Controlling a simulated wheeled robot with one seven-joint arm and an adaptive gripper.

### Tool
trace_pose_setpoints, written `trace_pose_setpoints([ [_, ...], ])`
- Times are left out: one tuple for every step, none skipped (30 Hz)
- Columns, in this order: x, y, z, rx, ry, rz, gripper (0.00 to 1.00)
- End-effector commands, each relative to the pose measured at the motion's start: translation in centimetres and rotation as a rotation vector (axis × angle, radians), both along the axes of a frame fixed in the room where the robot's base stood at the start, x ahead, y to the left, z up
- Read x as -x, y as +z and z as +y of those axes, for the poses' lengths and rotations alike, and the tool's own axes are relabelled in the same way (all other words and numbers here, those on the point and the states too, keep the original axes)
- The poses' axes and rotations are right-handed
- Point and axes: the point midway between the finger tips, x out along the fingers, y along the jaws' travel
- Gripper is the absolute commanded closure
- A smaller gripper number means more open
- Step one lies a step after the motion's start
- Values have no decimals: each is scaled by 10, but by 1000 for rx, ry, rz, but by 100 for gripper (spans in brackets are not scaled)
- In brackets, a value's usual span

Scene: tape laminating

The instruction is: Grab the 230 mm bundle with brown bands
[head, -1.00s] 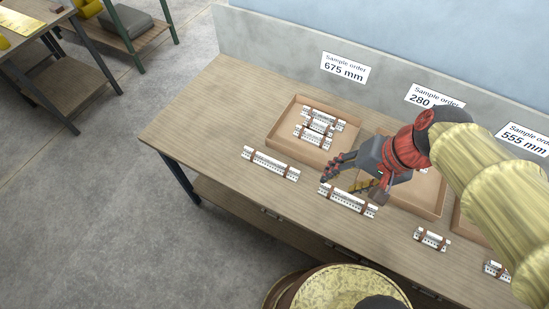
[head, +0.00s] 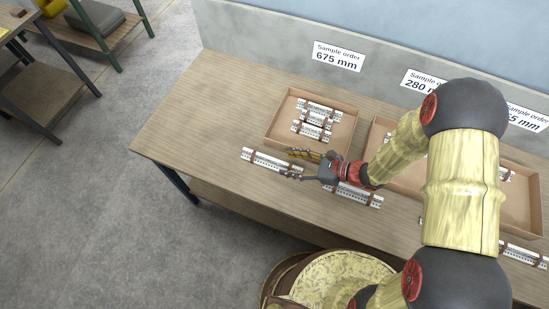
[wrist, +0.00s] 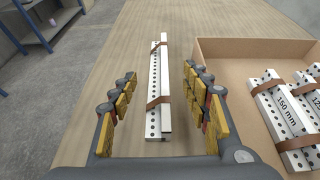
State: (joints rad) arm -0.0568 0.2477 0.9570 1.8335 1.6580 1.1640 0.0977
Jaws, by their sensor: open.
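A long white bundle with dark holes and two brown bands (head: 262,158) lies on the table in front of the 675 mm tray; its length is not readable. It also shows in the wrist view (wrist: 154,120), running away from me between the fingers, with a gap on both sides. My gripper (head: 288,162) is open and empty at its right end, and also shows in the wrist view (wrist: 160,76). Its height above the bundle is hard to tell. Another banded bundle (head: 359,197) lies to the right, partly hidden behind my wrist.
The left tray (head: 275,135) holds several bundles; one in the wrist view reads 150 mm (wrist: 284,112). A second tray (head: 372,140) stands to the right, partly behind my arm. Another bundle (head: 525,252) lies at the far right. The table left of the banded bundle is clear.

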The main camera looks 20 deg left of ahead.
Motion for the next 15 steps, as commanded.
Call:
trace_pose_setpoints([
  [0,-4,1,-3,-10,10,52],
  [0,-6,2,-4,-15,13,52],
  [-1,-8,4,-5,-17,15,52],
  [-1,-9,7,-5,-17,15,52],
  [-1,-10,9,-5,-16,16,52],
  [-1,-11,13,-4,-16,15,52],
  [-1,-13,16,-4,-16,15,52],
  [-1,-14,19,-4,-15,15,52],
  [-1,-15,22,-4,-15,14,52],
  [-1,-16,24,-4,-16,15,52],
  [-2,-17,26,-4,-17,14,52],
  [-1,-18,30,-4,-16,14,52],
  [-1,-19,33,-4,-14,13,52],
  [0,-21,36,-4,-14,13,52],
  [0,-23,41,-4,-14,13,52],
])
